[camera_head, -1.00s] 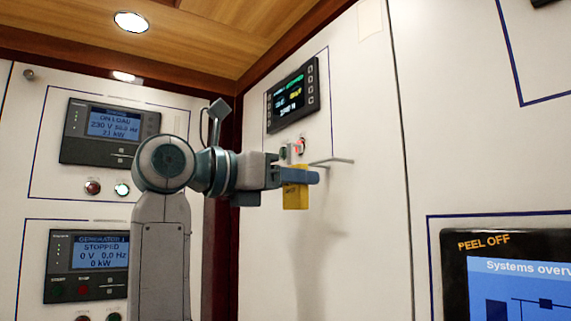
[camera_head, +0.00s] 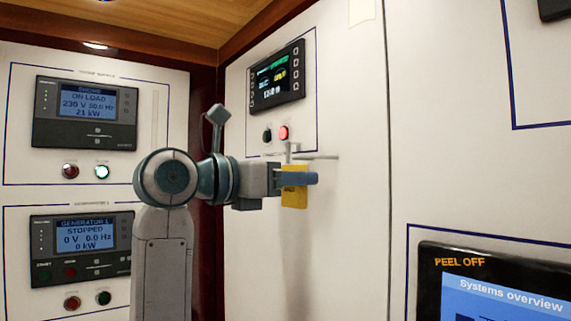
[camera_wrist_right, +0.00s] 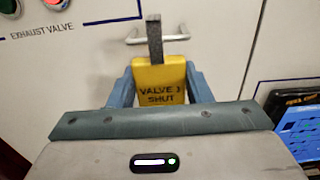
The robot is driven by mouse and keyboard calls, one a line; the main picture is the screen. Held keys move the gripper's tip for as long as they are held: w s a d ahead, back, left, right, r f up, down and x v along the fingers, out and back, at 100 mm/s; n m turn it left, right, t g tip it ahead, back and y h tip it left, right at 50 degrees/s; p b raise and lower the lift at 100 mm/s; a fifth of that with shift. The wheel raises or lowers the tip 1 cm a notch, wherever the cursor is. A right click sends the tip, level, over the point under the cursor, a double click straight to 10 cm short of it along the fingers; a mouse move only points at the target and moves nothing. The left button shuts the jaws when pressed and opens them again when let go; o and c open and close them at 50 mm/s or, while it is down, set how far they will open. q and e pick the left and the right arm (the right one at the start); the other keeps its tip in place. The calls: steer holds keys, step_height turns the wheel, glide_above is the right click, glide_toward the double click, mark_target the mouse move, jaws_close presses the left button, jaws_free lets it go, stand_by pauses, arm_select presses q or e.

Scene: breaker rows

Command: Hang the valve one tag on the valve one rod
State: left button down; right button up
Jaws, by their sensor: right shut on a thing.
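The yellow valve one tag (camera_head: 294,198) hangs upright in my right gripper (camera_head: 298,179). In the right wrist view the tag (camera_wrist_right: 160,84) reads "VALVE 1 SHUT", and my right gripper (camera_wrist_right: 161,92) has a blue finger on each side of it. A dark grey upright strip (camera_wrist_right: 154,38) rises from its top. The metal rod (camera_head: 318,156) sticks out of the white panel just above and behind the gripper. In the wrist view the rod (camera_wrist_right: 178,38) shows behind the strip; I cannot tell whether they touch. My left gripper is not in view.
Above the rod are a lit red lamp (camera_head: 284,132), a dark green button (camera_head: 267,136) and a black display (camera_head: 277,77). Generator panels (camera_head: 86,112) are on the left wall. A large systems screen (camera_head: 500,290) is at lower right. The white panel below the rod is bare.

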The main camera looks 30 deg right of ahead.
steer(key=shift+d+r+p, duration=0.15)
steer(key=shift+r+p, duration=0.05)
steer(key=shift+p, duration=0.1)
steer(key=shift+d+f, duration=0.15)
steer(key=shift+d, duration=0.1)
steer(key=shift+d+f+b, duration=0.4)
steer(key=shift+d+f, duration=0.25)
steer(key=shift+d, duration=0.1)
steer(key=o, duration=1)
steer(key=shift+o, duration=0.2)
